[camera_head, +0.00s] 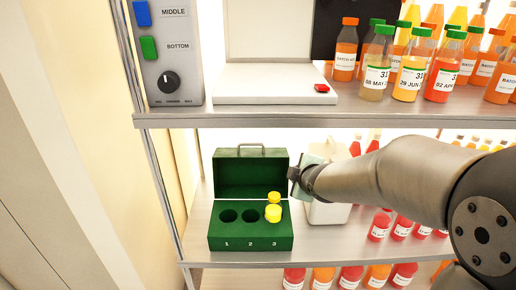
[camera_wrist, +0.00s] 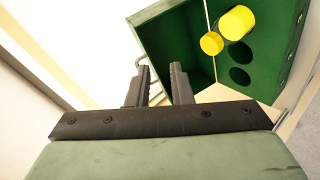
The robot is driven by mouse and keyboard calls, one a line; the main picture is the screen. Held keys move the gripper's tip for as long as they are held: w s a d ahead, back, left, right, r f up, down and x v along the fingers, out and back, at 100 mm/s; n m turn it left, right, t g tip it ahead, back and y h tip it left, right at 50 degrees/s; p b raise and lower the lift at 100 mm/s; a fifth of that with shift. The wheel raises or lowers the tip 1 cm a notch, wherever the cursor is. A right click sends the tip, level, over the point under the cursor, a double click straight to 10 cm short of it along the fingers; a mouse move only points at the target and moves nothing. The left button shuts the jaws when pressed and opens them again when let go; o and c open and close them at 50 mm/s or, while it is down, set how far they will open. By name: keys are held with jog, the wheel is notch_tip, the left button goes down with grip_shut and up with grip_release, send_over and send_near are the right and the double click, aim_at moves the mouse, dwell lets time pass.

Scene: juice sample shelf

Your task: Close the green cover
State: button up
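A green box stands on the middle shelf in the head view. Its green cover (camera_head: 238,176) is raised upright at the back, with a handle (camera_head: 251,147) on top. The base (camera_head: 250,237) has holes numbered 1, 2 and 3. Holes 1 and 2 look empty; a yellow-capped bottle (camera_head: 273,213) is in hole 3. My gripper (camera_head: 294,180) is right beside the cover's right edge. In the wrist view the two fingers (camera_wrist: 160,80) are parted with nothing seen between them, and the cover (camera_wrist: 177,42) is just beyond them. Contact cannot be told.
A white container (camera_head: 328,212) stands behind my arm, right of the box. Juice bottles (camera_head: 400,225) fill the shelf's right side. The upper shelf (camera_head: 330,116) lies above the box, carrying more bottles (camera_head: 410,75), a white device (camera_head: 275,85) and a control panel (camera_head: 168,55).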

jog(key=w+a+n+t+y+b, duration=0.3)
jog(key=w+a+n+y, duration=0.1)
jog(key=w+a+n, duration=0.15)
send_near(252, 145)
jog(key=x, duration=0.9)
jog(key=shift+p, duration=0.35)
jog(key=shift+c, duration=0.3)
grip_shut()
